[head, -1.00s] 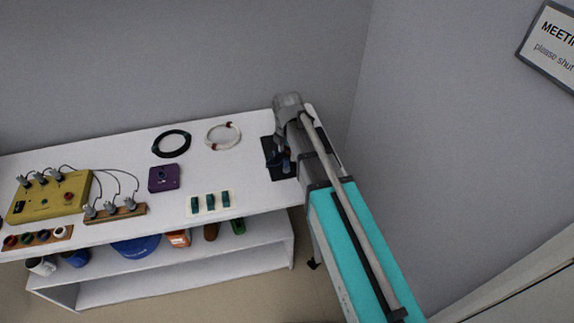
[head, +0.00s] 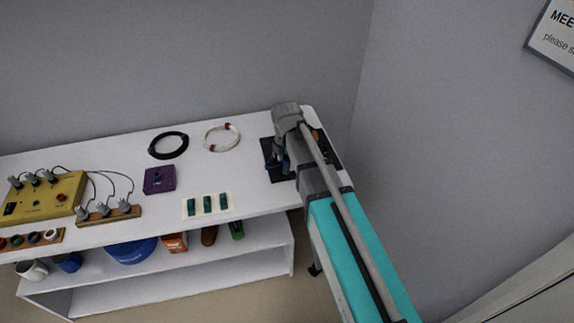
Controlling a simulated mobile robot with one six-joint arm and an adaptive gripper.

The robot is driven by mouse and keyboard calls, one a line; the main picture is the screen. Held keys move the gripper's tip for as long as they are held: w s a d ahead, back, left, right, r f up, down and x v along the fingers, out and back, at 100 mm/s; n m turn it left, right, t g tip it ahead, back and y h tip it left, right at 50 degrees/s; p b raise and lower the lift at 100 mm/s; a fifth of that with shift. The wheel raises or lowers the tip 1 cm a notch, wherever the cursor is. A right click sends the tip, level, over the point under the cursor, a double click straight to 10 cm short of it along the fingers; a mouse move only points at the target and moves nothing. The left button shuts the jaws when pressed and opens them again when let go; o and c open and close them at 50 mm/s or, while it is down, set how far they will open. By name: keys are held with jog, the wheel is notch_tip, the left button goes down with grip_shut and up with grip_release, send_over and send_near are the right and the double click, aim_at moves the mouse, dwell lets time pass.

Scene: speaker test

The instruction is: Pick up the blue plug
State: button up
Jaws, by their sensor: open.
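My gripper (head: 277,163) hangs over the dark mat (head: 268,147) at the right end of the white table. It is open. A small blue thing (head: 286,167), likely the blue plug, shows on the mat right beside the fingers. My gripper and arm hide part of it, and I cannot tell whether the fingers touch it or stand around it.
The white table (head: 120,154) also bears a purple box (head: 159,187), a black cable coil (head: 183,148), a white cable coil (head: 237,139), several teal pieces (head: 207,204) on a pale card and a yellow box (head: 68,203). A grey wall stands close on the right.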

jog(key=shift+c, duration=0.3)
grip_shut()
jog(key=shift+r, duration=0.2)
notch_tip(320, 180, up, 2)
jog(key=shift+r+p, duration=0.1)
jog(key=shift+p, duration=1.1)
jog(key=s+r+p, duration=1)
jog(key=s, duration=0.4)
jog(key=shift+d+r+p, duration=0.25)
jog(key=shift+d+p, duration=0.05)
jog(key=shift+d, duration=0.05)
jog(key=shift+r, duration=0.15)
